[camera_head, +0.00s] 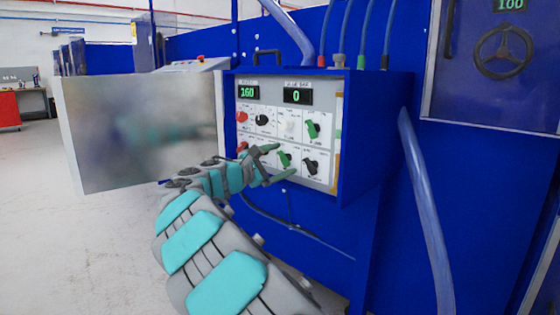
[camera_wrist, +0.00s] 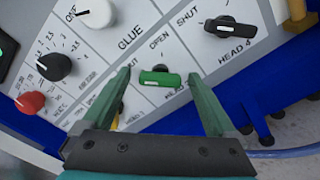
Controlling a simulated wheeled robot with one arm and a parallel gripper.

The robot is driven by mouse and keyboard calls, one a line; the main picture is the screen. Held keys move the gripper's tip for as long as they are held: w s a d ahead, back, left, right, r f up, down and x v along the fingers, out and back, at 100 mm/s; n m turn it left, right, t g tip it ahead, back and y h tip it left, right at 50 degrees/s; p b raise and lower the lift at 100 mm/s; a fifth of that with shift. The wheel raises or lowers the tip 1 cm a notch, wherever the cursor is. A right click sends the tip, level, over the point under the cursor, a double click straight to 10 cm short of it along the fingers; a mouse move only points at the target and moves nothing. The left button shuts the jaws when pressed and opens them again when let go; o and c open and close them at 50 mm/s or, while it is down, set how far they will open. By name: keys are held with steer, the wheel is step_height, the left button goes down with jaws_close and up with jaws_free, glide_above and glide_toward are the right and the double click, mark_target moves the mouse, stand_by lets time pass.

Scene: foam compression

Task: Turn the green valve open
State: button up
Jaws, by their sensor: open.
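My gripper (camera_wrist: 160,73) is open, one finger on each side of the handle, with gaps visible on both sides. In the head view my gripper (camera_head: 283,159) is at the panel's lower row, around the lower green valve (camera_head: 285,160). Depth between fingertips and panel is hard to tell.
A black HEAD 4 valve (camera_wrist: 230,26) sits to the right, beside "SHUT". White (camera_wrist: 95,12), black (camera_wrist: 54,67) and red (camera_wrist: 30,102) knobs are to the left. Another green valve (camera_head: 313,130) is above. The cabinet door (camera_head: 140,130) stands open at left. Displays read 160 and 0.

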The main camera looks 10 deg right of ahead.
steer(key=c, duration=1.4)
steer(key=shift+o, duration=0.2)
